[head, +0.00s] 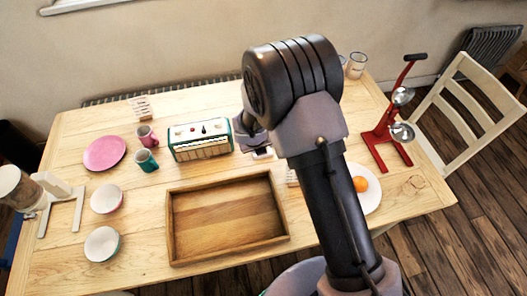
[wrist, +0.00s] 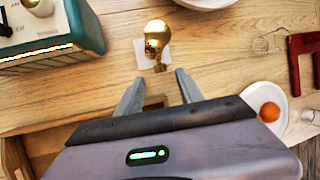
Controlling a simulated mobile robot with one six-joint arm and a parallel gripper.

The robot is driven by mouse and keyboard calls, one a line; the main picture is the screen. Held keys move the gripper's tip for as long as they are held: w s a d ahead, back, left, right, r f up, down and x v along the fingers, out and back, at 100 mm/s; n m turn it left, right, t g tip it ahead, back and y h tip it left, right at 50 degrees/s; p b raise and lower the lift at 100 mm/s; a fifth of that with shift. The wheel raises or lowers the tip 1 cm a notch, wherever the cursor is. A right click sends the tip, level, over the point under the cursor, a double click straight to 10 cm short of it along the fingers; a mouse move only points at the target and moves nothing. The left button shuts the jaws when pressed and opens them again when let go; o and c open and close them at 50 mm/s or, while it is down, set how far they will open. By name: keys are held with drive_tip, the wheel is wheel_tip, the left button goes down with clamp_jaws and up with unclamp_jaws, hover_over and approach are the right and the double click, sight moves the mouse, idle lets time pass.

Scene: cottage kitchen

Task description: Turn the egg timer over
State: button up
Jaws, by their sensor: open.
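In the wrist view a round golden, shiny thing (wrist: 157,33) stands on or over a small white square on the table. It may be the egg timer, but I cannot tell for sure. My gripper (wrist: 158,88) is open and empty, with its two fingers apart. The golden thing is just beyond the fingertips, roughly in line with the gap between them, and not between the fingers.
A teal and cream radio (head: 200,139) is left of the arm, also near in the wrist view (wrist: 50,32). A wooden tray (head: 170,225) lies in front. A plate with an orange (head: 360,184) and a red stand (head: 385,145) are at the right. Cups and bowls are at the left.

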drive_tip(key=b+x, duration=0.1)
drive_tip(key=x, duration=0.3)
drive_tip(key=shift+w+f, duration=0.25)
drive_tip(key=shift+c, duration=0.2)
clamp_jaws()
drive_tip(key=shift+d, duration=0.1)
